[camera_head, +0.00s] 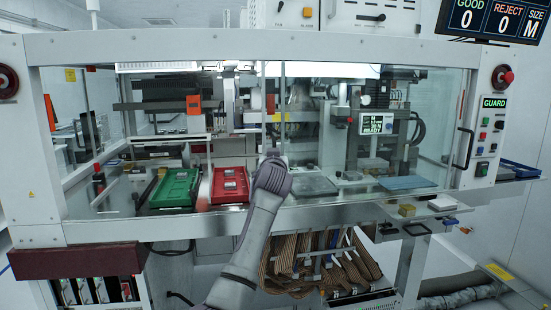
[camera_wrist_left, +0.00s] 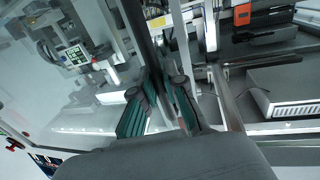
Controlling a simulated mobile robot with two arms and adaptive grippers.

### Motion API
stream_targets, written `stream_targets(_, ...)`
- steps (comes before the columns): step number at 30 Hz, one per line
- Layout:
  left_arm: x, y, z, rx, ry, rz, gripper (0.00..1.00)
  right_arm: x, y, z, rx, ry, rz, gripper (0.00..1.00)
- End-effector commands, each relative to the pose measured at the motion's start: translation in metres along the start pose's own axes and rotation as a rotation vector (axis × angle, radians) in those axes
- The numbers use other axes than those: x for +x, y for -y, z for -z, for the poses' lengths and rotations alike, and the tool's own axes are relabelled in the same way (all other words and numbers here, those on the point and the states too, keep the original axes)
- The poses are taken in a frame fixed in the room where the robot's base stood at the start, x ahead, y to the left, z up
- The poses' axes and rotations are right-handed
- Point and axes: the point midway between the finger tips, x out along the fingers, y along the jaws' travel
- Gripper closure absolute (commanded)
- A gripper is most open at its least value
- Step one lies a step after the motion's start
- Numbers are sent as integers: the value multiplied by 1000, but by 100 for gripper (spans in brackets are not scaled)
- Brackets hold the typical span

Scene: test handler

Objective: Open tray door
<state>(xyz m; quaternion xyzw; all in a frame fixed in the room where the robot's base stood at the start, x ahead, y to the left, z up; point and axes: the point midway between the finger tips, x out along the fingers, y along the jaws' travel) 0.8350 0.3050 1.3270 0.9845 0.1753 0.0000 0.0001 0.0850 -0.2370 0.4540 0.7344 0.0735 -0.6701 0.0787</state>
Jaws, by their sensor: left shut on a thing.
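The machine's front has clear glass panels, and the tray door shows as clear glass with upright edges (camera_head: 283,85) near the middle. My left arm comes up from the bottom of the head view, and its wrist covers the gripper there. In the left wrist view my left gripper (camera_wrist_left: 163,92) has its two teal-padded fingers closed around a dark upright bar (camera_wrist_left: 142,38) at the edge of the glass. The exact contact is partly hidden between the fingers. My right gripper is in neither view.
A green tray (camera_head: 152,202) and a red tray (camera_head: 216,198) lie behind the glass, left of my wrist. A blue mat (camera_head: 408,183) lies at right inside. A control panel with a lit GUARD sign (camera_head: 494,102) stands at right. Ribbed brown cables (camera_head: 320,262) hang below the deck.

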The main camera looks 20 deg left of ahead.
Motion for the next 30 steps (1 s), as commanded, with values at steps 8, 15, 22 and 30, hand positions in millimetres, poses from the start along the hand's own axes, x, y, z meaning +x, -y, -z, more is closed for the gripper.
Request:
stream_targets(8, 0, 1, 1, -1, -2, 2, 74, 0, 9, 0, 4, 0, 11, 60)
stream_targets(15, 0, 1, 0, -1, 0, 1, 63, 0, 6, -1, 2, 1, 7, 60)
stream_targets(22, -4, 0, -1, -1, 0, 1, 63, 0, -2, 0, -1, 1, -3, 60)
stream_targets(30, -44, 0, -1, -3, -1, 0, 63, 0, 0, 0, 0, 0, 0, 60)
